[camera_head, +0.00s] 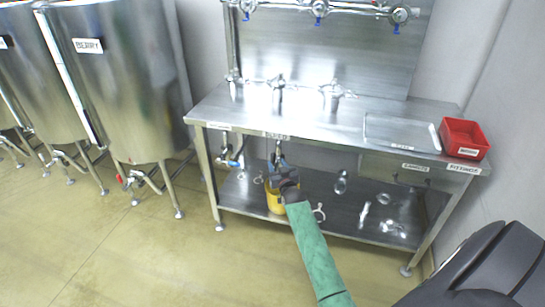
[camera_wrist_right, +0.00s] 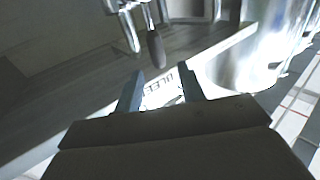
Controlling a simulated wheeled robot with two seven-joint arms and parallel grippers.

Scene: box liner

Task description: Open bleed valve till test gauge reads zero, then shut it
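My right gripper (camera_head: 279,162) reaches in under the front edge of the bench, just below the label reading BLEED (camera_head: 276,135). In the right wrist view its two fingers (camera_wrist_right: 160,88) stand apart with nothing clearly held, and part of an upside-down label (camera_wrist_right: 160,92) shows between them. A dark-gripped lever (camera_wrist_right: 155,48) hangs beyond the fingers, apart from them. The bleed valve itself is mostly hidden by my gripper in the head view. Round gauges (camera_head: 400,14) sit on the pipe at the back panel; their readings are too small to tell, and which is the test gauge is unclear. My left gripper is out of view.
A yellow bucket (camera_head: 273,203) stands on the lower shelf below my right gripper, beside loose metal fittings (camera_head: 392,229). A blue-handled valve (camera_head: 230,162) hangs to the left. A red bin (camera_head: 463,138) sits on the bench (camera_head: 215,105) at right. Steel tanks (camera_head: 120,90) stand at left.

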